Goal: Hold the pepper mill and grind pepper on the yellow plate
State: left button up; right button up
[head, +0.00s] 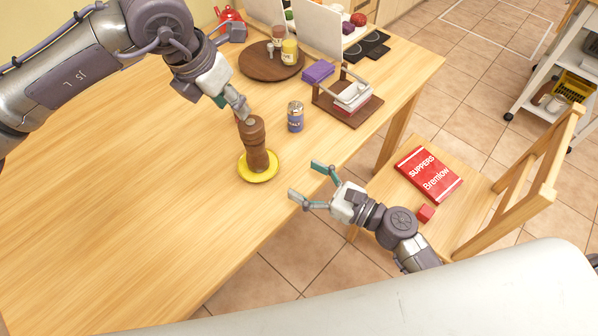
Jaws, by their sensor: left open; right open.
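The brown wooden pepper mill (255,148) stands on or just over the yellow plate (259,175) on the wooden table. It looks slightly tilted, and I cannot tell whether its base touches the plate. My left gripper (241,111) is open, with its fingertips at the top of the mill; I cannot tell whether they touch it. My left arm comes in from the upper left. My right gripper (308,183) is open and empty, near the table's front edge, to the right of the plate and apart from it.
A blue salt shaker (295,117) stands right of the mill. Behind are a round wooden board (255,65) with jars, a purple block (318,71) and a wooden holder (347,115). A chair (470,165) holds a red book (428,175). The table's left side is clear.

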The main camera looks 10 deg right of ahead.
aim_at(266, 158)
jog(key=x, duration=1.3)
jog(key=shift+w+a, duration=0.2)
jog(key=shift+w, duration=0.2)
jog(key=c, duration=1.5)
jog(key=o, duration=1.6)
jog(key=shift+c, duration=0.2)
jog(key=c, duration=1.1)
jog(key=shift+o, duration=0.2)
